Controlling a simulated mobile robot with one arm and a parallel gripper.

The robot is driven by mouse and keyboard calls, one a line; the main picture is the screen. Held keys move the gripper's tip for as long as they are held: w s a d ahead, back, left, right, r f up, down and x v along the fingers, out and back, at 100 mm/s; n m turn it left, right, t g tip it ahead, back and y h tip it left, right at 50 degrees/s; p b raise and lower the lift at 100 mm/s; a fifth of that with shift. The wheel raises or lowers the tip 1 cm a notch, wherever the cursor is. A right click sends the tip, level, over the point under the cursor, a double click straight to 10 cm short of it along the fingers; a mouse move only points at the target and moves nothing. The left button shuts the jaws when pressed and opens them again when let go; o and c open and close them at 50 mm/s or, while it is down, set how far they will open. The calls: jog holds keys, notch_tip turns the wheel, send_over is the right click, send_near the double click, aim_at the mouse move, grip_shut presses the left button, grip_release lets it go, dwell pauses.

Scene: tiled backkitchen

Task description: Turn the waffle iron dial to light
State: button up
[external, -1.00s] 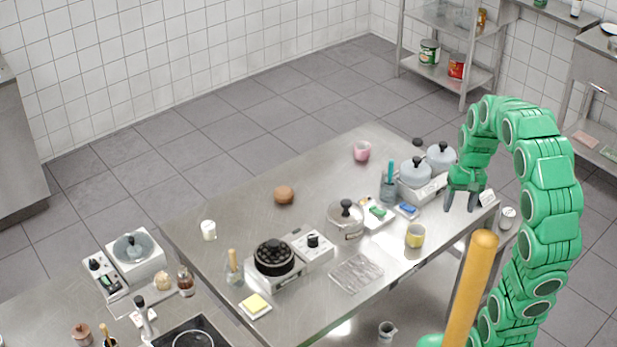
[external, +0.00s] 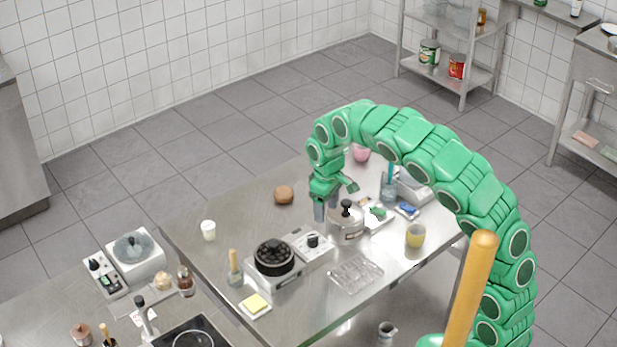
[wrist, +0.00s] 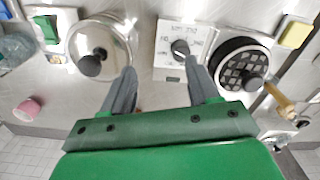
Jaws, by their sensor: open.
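The waffle iron (external: 273,260) is a round black grid plate on a grey base on the steel table. Its white control panel (external: 322,248) with a black dial (external: 312,241) is at its right. In the wrist view the dial (wrist: 180,47) sits on the panel (wrist: 178,66) with printed labels too small to read, and the round black grid (wrist: 241,68) is to the right. My gripper (external: 326,213) is open and empty above the table, beside the lidded pot. In the wrist view my gripper's fingertips (wrist: 160,65) are spread, with the dial beyond them, apart from it.
A steel pot (external: 345,226) with a black-knobbed lid stands close right of the panel. A brown bun (external: 284,194) lies behind. The table's left part is mostly clear.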

aim_at(313, 237)
jog(key=shift+n, duration=0.6)
jog(key=s+a, duration=0.1)
jog(key=s+a+f, duration=0.1)
jog(key=a, duration=0.1)
jog(key=shift+a, duration=0.2)
jog(key=shift+f, duration=3.9)
jog(key=c, duration=1)
jog(key=shift+c, duration=0.2)
